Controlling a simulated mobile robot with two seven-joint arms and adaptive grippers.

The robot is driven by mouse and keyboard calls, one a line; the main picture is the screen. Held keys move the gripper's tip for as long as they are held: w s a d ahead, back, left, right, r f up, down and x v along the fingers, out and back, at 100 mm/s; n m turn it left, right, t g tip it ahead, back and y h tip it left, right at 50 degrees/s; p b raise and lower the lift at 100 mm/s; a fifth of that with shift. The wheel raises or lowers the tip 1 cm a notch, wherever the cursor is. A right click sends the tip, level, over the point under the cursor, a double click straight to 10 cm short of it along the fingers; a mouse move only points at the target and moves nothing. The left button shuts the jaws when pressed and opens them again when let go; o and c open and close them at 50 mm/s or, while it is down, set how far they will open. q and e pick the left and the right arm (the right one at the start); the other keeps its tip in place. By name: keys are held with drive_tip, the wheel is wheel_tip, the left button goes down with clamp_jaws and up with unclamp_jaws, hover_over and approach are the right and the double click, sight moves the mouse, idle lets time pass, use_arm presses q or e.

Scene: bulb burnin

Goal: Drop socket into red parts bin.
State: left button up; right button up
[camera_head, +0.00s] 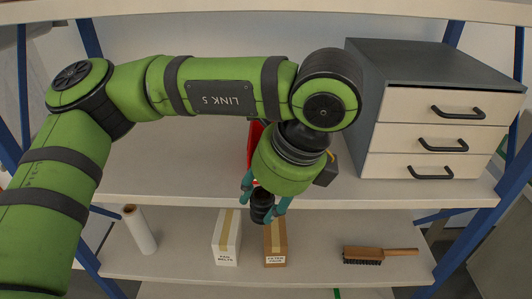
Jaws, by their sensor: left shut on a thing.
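My left gripper (264,207) comes in from the left on the green arm and points downward, in front of the upper shelf's front edge. It is shut on a dark, round socket (262,206), which hangs between its teal fingers. The red parts bin (254,141) stands on the upper shelf behind my left wrist. Only a strip of its red wall shows; the rest is hidden by my arm. The gripper and socket are nearer to me than the bin. My right gripper is not in view.
A grey drawer cabinet (440,62) stands at the right of the upper shelf (160,165). The lower shelf holds a white roll (139,230), a white box (226,240), a brown box (275,245) and a brush (375,254). The upper shelf's left part looks clear.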

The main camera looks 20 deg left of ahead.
use_arm(q)
drive_tip(key=w+a+p, duration=0.1)
drive_tip(key=w, duration=0.4)
drive_tip(key=w+a+f+p, duration=0.1)
drive_tip(key=w+a+p, duration=0.1)
drive_tip(key=w, duration=0.3)
drive_tip(key=w+a+p, duration=0.1)
drive_tip(key=w, duration=0.4)
drive_tip(key=shift+w+a+f, duration=0.25)
drive_tip(key=shift+w+a, duration=0.05)
drive_tip(key=shift+w, duration=0.05)
drive_tip(key=shift+f, duration=0.1)
drive_tip(key=o, duration=1)
drive_tip(key=shift+c, duration=0.2)
drive_tip(key=shift+o, duration=1.2)
